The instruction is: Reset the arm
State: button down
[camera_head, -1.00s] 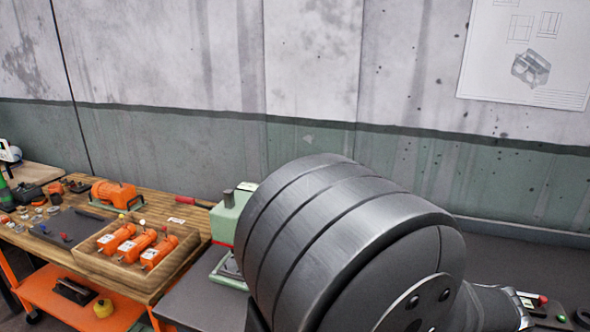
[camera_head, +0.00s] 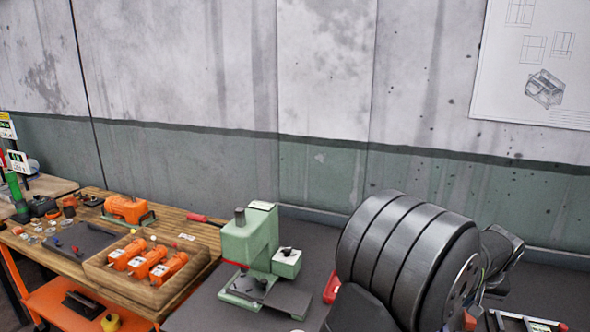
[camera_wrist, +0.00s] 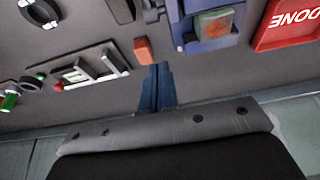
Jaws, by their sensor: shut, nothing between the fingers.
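My gripper (camera_wrist: 157,88) shows in the wrist view as a pair of blue fingers pressed together, with nothing visible between them. It hangs over the dark grey bench top. In the head view my gripper is not visible; my dark arm links fill the lower right and hide part of the bench behind them.
In the head view a green press (camera_head: 246,240) stands left of my arm, beside a wooden bench with a parts tray (camera_head: 110,270).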

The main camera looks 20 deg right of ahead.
jog(key=w+d+v, duration=0.1)
jog(key=v, duration=0.9)
jog(key=shift+r, duration=0.55)
jog(key=shift+w+d, duration=0.15)
jog(key=c, duration=0.6)
grip_release()
jog(key=shift+c, duration=0.2)
jog(key=o, duration=0.4)
jog(key=shift+a+f, duration=0.1)
jog(key=shift+a, duration=0.3)
jog(key=shift+o, duration=1.2)
jog(key=s+a+g+h, duration=0.1)
jog(key=a+g, duration=0.2)
jog(key=a, duration=0.3)
jog(key=shift+a+f+g, duration=0.2)
jog(key=shift+f+g, duration=0.2)
jog(key=shift+f, duration=0.05)
jog(key=x, duration=1)
jog(key=shift+h, duration=0.3)
